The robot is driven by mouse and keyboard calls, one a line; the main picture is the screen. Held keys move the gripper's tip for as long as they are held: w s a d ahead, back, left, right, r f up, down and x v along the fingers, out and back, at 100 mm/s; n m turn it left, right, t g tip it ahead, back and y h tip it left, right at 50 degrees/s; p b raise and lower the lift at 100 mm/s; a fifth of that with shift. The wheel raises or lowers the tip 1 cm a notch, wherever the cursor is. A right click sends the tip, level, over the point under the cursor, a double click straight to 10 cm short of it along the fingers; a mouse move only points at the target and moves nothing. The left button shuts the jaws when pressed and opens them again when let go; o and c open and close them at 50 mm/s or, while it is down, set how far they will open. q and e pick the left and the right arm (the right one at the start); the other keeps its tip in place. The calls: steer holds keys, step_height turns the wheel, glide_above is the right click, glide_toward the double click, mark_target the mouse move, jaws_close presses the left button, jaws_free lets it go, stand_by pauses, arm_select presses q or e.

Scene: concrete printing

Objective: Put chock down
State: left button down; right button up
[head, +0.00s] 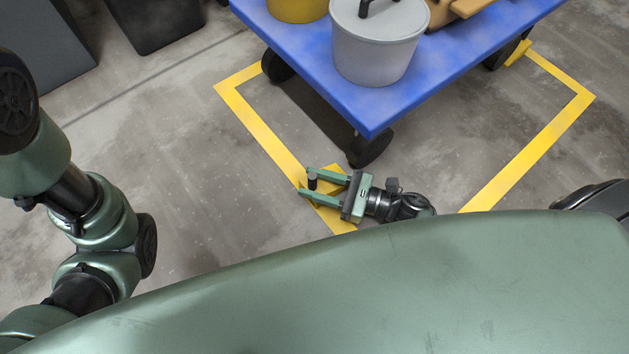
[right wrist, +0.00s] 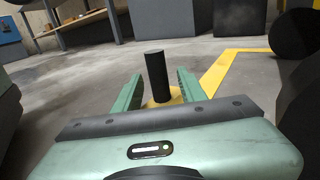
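The yellow chock (head: 333,171) with an upright black handle (head: 312,180) sits low at the floor, by the near caster wheel (head: 370,149) of the blue cart. I cannot tell if it touches the wheel. My right gripper (head: 308,181) is open, with its two green fingers on either side of the handle. In the right wrist view the black handle (right wrist: 157,76) stands between the fingers (right wrist: 158,78) with a gap on both sides. The chock's yellow body (right wrist: 168,97) shows below it, partly hidden. My left gripper is out of view.
The blue cart (head: 440,68) carries a grey lidded bucket (head: 375,48) and a yellow container (head: 297,8). Yellow floor tape (head: 262,124) outlines its bay. Another yellow piece (head: 517,53) lies by the far right wheel. The floor to the left is clear.

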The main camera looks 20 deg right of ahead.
steer(key=shift+r+p, duration=0.25)
steer(key=shift+p, duration=0.05)
steer(key=p+v, duration=0.4)
steer(key=v, duration=0.6)
steer(key=shift+s+d, duration=0.2)
steer(key=shift+d, duration=0.1)
steer(key=shift+s+d+f, duration=0.1)
steer(key=shift+s+d, duration=0.3)
steer(key=shift+d, duration=0.1)
